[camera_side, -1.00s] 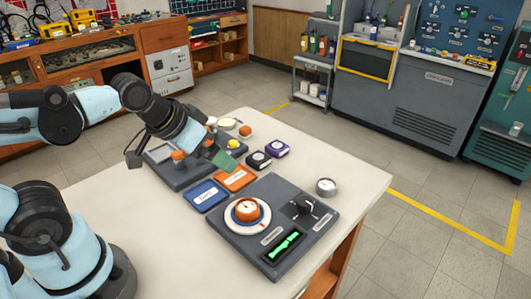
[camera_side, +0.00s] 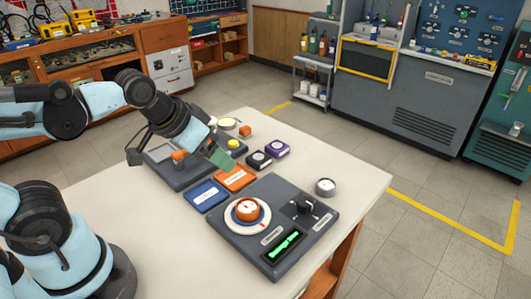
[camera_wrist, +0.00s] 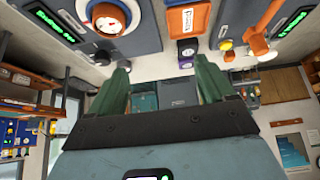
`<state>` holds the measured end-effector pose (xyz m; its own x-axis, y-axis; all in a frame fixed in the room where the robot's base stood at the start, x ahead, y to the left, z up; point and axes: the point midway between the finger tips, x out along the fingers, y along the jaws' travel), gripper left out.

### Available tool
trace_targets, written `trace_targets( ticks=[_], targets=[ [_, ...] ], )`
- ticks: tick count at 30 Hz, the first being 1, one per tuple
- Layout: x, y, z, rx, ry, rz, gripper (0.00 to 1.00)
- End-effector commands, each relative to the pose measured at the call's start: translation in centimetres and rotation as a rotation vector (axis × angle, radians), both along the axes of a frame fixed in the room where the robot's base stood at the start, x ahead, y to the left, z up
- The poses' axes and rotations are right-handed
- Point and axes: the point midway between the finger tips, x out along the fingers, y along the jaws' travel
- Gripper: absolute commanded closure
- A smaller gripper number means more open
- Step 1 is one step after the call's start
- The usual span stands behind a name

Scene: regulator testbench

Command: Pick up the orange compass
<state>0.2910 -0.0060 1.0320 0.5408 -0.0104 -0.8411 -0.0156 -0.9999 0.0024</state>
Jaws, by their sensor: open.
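A round orange compass-like piece (camera_side: 247,210) with a pale face sits on a white dial at the left of the front dark panel (camera_side: 308,233). In the wrist view the same orange piece (camera_wrist: 107,17) shows near the top, left of centre, with a red mark on its face. My gripper (camera_side: 224,161) is above the table near the orange card, up and left of the orange piece and apart from it. In the wrist view its two green fingers (camera_wrist: 162,72) are spread with nothing between them.
A blue card (camera_side: 206,195) and an orange card (camera_side: 236,178) lie beside the panel. Black (camera_side: 258,160) and purple (camera_side: 277,149) boxes, an orange block (camera_side: 245,130) and a round gauge (camera_side: 325,187) stand around. A second dark panel is partly behind my arm.

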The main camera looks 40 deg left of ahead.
Motion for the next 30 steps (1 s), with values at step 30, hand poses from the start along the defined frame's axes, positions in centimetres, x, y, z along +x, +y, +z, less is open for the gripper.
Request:
trace_targets(
  ticks=[30],
  targets=[
    [2.1,-7.5,-2.0,0.063,0.57,-0.177,0.18]
  ],
)
